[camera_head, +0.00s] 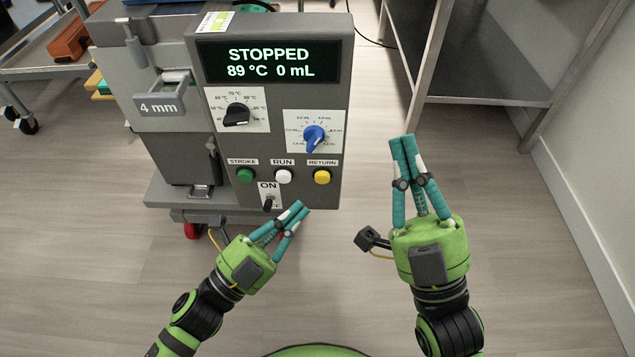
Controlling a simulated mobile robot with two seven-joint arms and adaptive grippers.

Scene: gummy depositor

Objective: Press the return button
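The yellow return button (322,177) sits on the grey depositor's front panel (300,100), under a RETURN label and at the right end of the button row. My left gripper (300,208) is at the panel's lower edge, below and a little left of the yellow button, with its fingertips together and nothing between them. It appears apart from the button. My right gripper (403,140) is to the right of the panel, pointing away from me, with its fingertips together and empty. The button is fully visible.
A green stroke button (245,176) and a white run button (283,176) are left of the yellow one. A power switch (268,203), a black knob (236,115) and a blue knob (314,136) share the panel. The display (270,62) reads STOPPED, 89 °C, 0 mL.

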